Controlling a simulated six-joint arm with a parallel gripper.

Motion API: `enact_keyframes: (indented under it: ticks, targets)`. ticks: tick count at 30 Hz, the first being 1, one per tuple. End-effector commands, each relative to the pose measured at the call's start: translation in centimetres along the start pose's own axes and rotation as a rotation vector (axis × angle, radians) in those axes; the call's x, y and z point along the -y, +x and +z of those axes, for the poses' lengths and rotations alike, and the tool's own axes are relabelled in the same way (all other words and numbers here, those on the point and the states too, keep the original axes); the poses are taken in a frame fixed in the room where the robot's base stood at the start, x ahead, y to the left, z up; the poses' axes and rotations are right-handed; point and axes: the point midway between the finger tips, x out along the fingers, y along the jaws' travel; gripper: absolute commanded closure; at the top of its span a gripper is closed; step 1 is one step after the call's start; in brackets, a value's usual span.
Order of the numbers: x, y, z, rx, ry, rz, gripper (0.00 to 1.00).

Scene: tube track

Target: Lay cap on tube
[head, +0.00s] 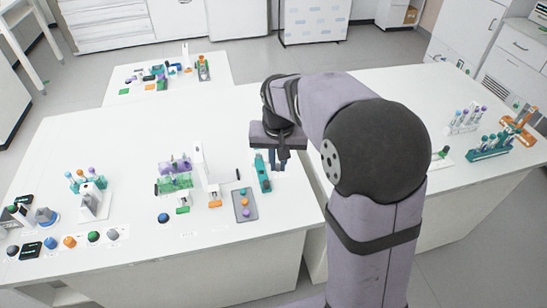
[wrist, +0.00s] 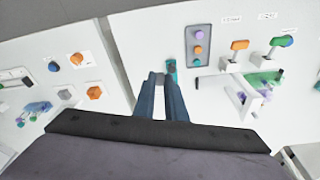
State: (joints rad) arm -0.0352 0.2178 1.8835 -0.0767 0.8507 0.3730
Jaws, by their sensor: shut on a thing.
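My gripper (wrist: 163,76) points down over the table, with its two blue fingers close together. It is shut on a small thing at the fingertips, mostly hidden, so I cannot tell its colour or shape. A teal holder (head: 262,174) lies just below and beside the fingers in the head view; part of it shows at the fingertips in the wrist view (wrist: 172,66). A grey tray (head: 238,213) with a teal, an orange and a purple round cap lies to the left of the gripper in the head view. I cannot make out a separate tube at the fingertips.
A white stand with an orange part (head: 214,202) and a green rack with purple-topped tubes (head: 175,180) stand further left. Coloured knobs line the table's front left. Racks of tubes (head: 490,145) stand on the right table. A gap separates the two tables.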

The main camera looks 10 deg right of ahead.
Motion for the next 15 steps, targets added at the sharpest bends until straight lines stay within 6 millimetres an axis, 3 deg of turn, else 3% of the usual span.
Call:
enact_keyframes:
  ticks: [1, 15]
  targets:
    - [-0.2, -0.4, 0.4, -0.002, 0.010, 0.002, 1.00]
    - [5.5, -0.9, -4.4, -0.002, -0.131, -0.022, 1.00]
